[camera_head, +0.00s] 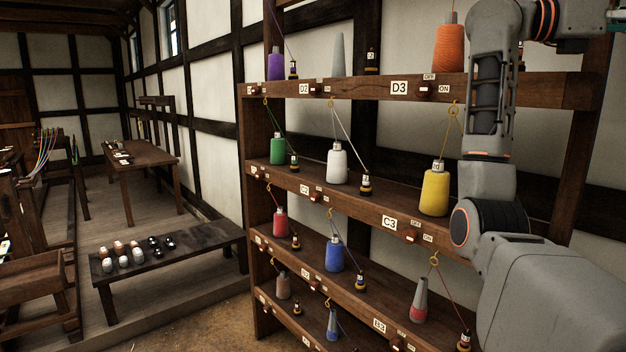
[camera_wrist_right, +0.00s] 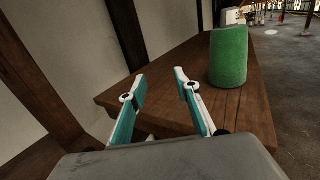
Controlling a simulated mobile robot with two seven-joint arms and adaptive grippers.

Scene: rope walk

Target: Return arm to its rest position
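My left arm and gripper do not show.
The wooden rack (camera_head: 370,195) carries several spools, including a yellow spool (camera_head: 434,193) close beside my arm and an orange spool (camera_head: 448,48) above. A low bench (camera_head: 195,240) with small items stands left. Floor (camera_head: 200,325) is clear between bench and rack.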

